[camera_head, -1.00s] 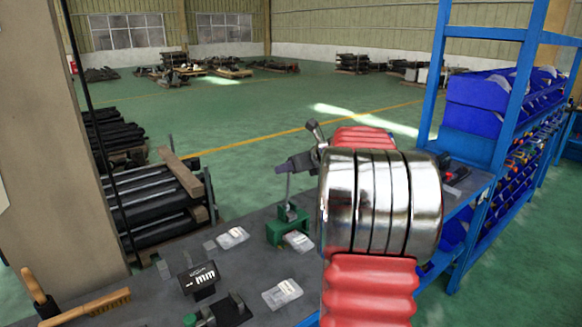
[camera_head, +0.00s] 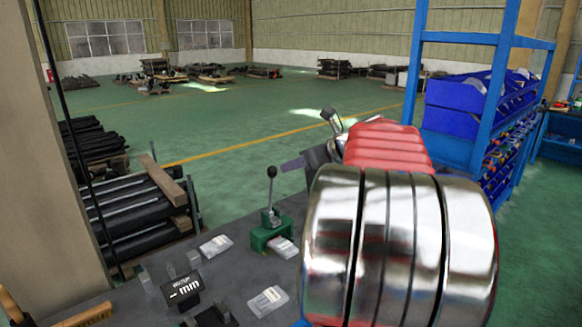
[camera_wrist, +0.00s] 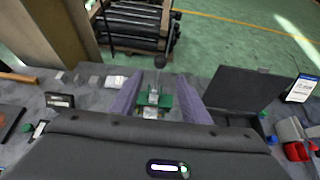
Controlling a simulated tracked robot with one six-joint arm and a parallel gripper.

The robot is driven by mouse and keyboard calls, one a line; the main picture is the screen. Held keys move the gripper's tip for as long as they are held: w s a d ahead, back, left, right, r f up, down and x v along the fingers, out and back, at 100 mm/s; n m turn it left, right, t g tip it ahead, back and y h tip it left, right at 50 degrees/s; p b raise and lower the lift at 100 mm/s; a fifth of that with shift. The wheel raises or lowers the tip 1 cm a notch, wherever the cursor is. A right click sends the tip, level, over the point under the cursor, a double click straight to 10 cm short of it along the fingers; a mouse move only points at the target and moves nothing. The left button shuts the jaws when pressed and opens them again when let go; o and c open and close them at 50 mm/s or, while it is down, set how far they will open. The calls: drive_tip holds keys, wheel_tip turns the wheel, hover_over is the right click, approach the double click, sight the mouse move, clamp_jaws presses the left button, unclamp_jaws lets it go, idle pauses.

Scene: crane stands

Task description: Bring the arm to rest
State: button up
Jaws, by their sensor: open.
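My gripper (camera_wrist: 157,82) shows in the wrist view as two purple-grey fingers, spread apart with nothing held between them. Beyond them, in line with the gap, a small green lever press (camera_wrist: 152,109) stands on the bench. In the head view one finger of my gripper (camera_head: 293,164) sticks out to the left, above and behind the green press (camera_head: 268,232). My arm's red and polished metal links fill the lower right and hide the rest of the gripper.
A dark open case (camera_wrist: 236,92) lies right of the fingers. A blue rack (camera_head: 490,110) stands right; a pillar (camera_head: 55,200) stands left.

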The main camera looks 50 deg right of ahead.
drive_tip(key=shift+s, duration=0.1)
idle(0.7)
drive_tip(key=s+a+f+n+g+y, duration=0.1)
drive_tip(key=s+a+f+n+g, duration=0.15)
drive_tip(key=a+f+n, duration=0.45)
drive_tip(key=s+a+f+n+g, duration=0.25)
drive_tip(key=a+f+n, duration=0.3)
drive_tip(key=n, duration=0.45)
drive_tip(key=s+a+n, duration=0.3)
drive_tip(key=a+n, duration=0.4)
drive_tip(key=a, duration=0.3)
drive_tip(key=s+a+f+n, duration=0.1)
drive_tip(key=s+a+n, duration=0.3)
drive_tip(key=a, duration=0.7)
drive_tip(key=s+a+f+n+g, duration=0.1)
drive_tip(key=s+a+n, duration=0.2)
drive_tip(key=a+n, duration=0.6)
drive_tip(key=shift+s+a+n+y, duration=0.15)
drive_tip(key=shift+a+n+y, duration=0.15)
drive_tip(key=shift+a, duration=0.65)
drive_tip(key=shift+d, duration=0.1)
